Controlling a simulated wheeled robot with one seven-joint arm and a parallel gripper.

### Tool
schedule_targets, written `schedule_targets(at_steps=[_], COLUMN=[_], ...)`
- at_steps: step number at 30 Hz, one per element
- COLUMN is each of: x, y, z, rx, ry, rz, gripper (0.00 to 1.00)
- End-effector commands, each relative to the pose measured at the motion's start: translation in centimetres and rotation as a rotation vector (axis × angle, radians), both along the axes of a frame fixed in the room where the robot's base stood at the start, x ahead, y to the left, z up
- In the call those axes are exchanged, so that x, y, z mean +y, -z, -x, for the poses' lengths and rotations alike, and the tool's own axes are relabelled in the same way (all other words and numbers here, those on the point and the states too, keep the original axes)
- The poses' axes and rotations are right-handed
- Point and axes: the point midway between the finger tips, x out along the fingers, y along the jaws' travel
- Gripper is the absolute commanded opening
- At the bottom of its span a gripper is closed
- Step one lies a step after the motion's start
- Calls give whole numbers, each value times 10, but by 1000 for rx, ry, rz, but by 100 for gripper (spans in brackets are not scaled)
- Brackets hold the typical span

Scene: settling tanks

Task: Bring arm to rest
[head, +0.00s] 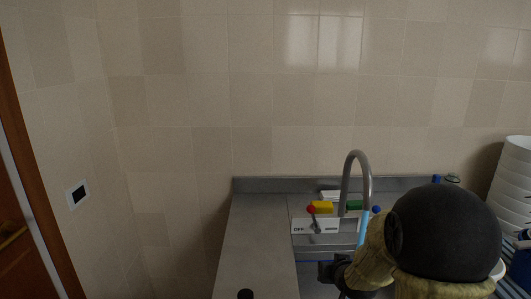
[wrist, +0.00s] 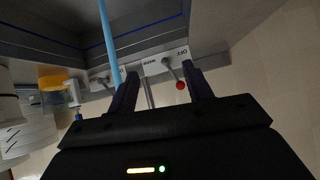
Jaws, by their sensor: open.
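My gripper (wrist: 162,78) is open in the wrist view, with nothing held between its two dark fingers. A lever with a red knob (wrist: 180,86) shows beyond and between the fingers; I cannot tell whether they touch it. In the head view the red knob (head: 311,209) stands above a white label panel (head: 316,226) with dark lettering. My gripper (head: 335,272) is low in the head view, in front of and below the panel, partly hidden by my own arm. A grey curved tap (head: 356,157) stands behind, with a light blue stream (head: 363,229) below its spout.
A grey counter (head: 252,235) runs along the tiled wall, and its left part is mostly clear. White stacked containers (head: 513,175) stand at the right. A wooden door (head: 15,190) is at far left.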

Motion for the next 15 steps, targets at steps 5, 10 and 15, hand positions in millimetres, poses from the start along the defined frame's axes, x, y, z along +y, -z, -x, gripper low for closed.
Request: schedule_targets(at_steps=[5, 10, 15], x=[12, 24, 34], y=[-9, -14, -18], z=[74, 151, 206], rx=[243, 477, 635], ry=[-7, -35, -66], rz=[35, 47, 44], gripper=[51, 51, 51])
